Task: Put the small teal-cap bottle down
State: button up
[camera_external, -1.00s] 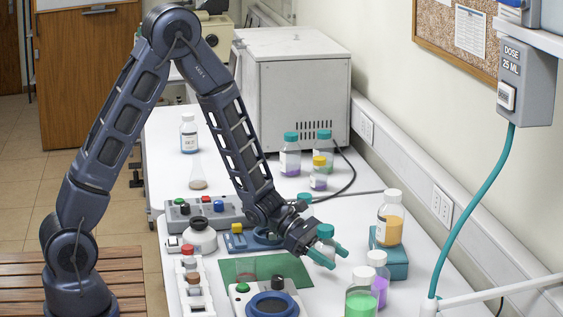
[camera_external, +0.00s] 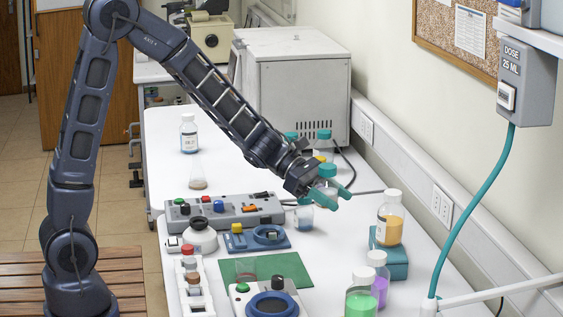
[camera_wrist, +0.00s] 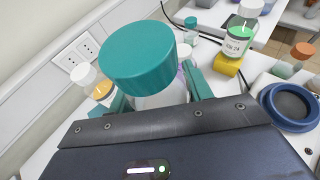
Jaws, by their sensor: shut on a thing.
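The small teal-cap bottle (camera_wrist: 140,55) is in my gripper, its wide cap filling the middle of the wrist view and its clear body (camera_wrist: 160,97) below it. My gripper (camera_external: 336,193) has its teal fingers on both sides of the bottle and is shut on it. In the external view the cap (camera_external: 327,171) shows above the fingers, and most of the body is hidden by them. The gripper holds it raised over the white bench, behind the orange bottle.
An orange-filled bottle (camera_external: 391,219) stands on a teal block (camera_external: 389,263) to the right. Purple (camera_external: 378,280) and green (camera_external: 361,303) bottles stand in front. A grey control box (camera_external: 225,210) and a blue ring device (camera_external: 270,236) lie left.

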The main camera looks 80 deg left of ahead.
jog(key=w+a+n+t+y, duration=0.2)
jog(key=w+a+n+y, duration=0.15)
jog(key=a, duration=1.75)
jog(key=s+a+n+t+y, duration=0.1)
jog(key=s+a+n+y, duration=0.1)
jog(key=a, duration=1.1)
jog(key=s+a+n+t+y, duration=0.1)
jog(key=a+n+y, duration=0.1)
jog(key=a, duration=1.1)
jog(key=n+g+y, duration=0.1)
jog(key=n+y, duration=0.5)
jog(key=y, duration=0.1)
send_over(185, 163)
jog(key=f, duration=1.9)
jog(key=shift+w+d+f, duration=0.1)
jog(key=shift+d+f, duration=0.1)
jog(key=shift+f, duration=0.15)
jog(key=shift+f, duration=0.15)
jog(key=o, duration=0.9)
jog(key=shift+o, duration=1)
